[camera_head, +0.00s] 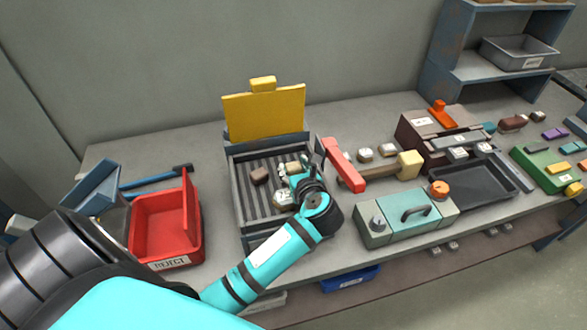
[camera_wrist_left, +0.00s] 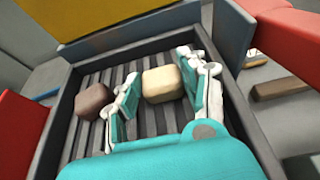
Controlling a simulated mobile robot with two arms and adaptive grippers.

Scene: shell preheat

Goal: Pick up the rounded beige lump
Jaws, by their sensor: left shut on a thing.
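The rounded beige lump (camera_wrist_left: 163,84) sits between the two fingers of my left gripper (camera_wrist_left: 163,76) in the left wrist view. The fingers are closed on its sides. In the head view, part of the beige lump (camera_head: 291,167) shows beside my left gripper (camera_head: 291,182), over the dark ribbed tray (camera_head: 246,204). I cannot tell whether the lump is clear of the ribs. A rounded brown lump (camera_wrist_left: 92,101) lies on the ribs just left of the gripper; it also shows in the head view (camera_head: 259,175). My right gripper is out of view.
A raised yellow lid (camera_head: 263,115) stands behind the tray. A red reject bin (camera_head: 166,226) is to its left. A teal box (camera_head: 407,222) and dark tray (camera_head: 471,183) are farther right.

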